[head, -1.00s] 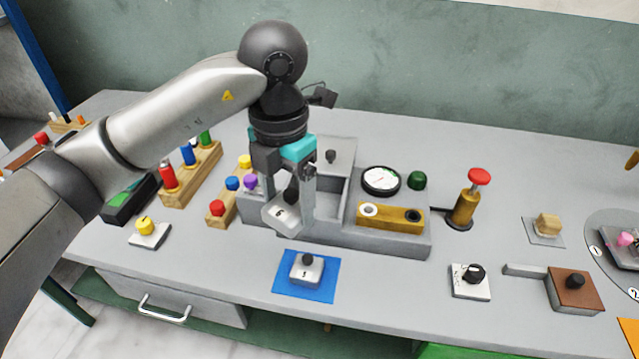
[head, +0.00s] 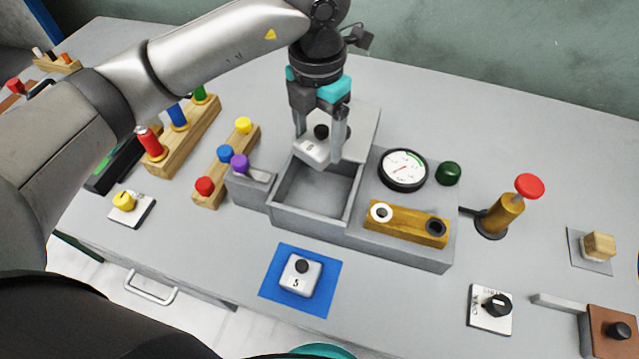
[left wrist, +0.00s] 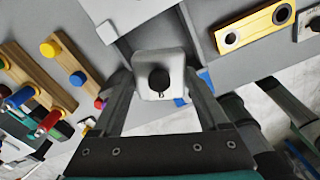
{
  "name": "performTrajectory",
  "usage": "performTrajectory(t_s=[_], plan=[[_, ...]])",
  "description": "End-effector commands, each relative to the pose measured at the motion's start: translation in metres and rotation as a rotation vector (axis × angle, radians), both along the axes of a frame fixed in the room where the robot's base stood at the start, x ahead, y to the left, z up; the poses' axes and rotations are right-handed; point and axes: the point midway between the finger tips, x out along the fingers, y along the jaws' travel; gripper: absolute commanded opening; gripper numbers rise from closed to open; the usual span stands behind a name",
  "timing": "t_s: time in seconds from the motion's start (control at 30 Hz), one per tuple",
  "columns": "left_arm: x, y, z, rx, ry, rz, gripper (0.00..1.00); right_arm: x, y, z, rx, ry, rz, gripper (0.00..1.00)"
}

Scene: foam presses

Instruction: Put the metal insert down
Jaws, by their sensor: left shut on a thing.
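My left gripper (head: 322,143) is shut on a pale metal insert (head: 311,153) with a black knob. It holds the insert, slightly tilted, above the back part of the open grey box (head: 283,210). In the left wrist view the held insert (left wrist: 172,57) sits between the fingers, its knob facing the camera. The digit on its side is hard to read. A second metal insert (head: 299,279), marked 5 and with a black knob, rests on the blue mat (head: 326,295) in front of the box. My right gripper is not in view.
Right of the box stand a gauge (head: 403,169), a green knob (head: 448,173), a brass block (head: 408,222) and a red-topped post (head: 505,210). Wooden peg racks (head: 217,185) stand to the left. The table between blue mat and dial plate (head: 478,312) is clear.

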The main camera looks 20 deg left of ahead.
Motion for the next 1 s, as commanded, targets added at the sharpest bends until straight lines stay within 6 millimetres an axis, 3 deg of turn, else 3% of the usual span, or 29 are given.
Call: performTrajectory(t_s=[0.2, 0.33, 0.63, 0.83, 1.0], plan=[[-0.001, 0.000, -0.061, 0.001, 0.004, 0.002, 0.00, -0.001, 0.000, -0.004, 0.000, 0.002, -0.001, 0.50], [0.000, 0.000, -0.087, 0.001, 0.002, 0.002, 0.00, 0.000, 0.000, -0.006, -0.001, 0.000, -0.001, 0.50], [0.000, 0.000, -0.112, 0.000, 0.001, 0.001, 0.00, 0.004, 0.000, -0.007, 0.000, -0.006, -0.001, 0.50], [0.000, 0.000, -0.141, 0.000, 0.000, 0.001, 0.00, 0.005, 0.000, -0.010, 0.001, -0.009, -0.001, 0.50], [0.001, 0.000, -0.145, 0.000, -0.003, 0.000, 0.00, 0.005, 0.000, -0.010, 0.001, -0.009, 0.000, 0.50]])
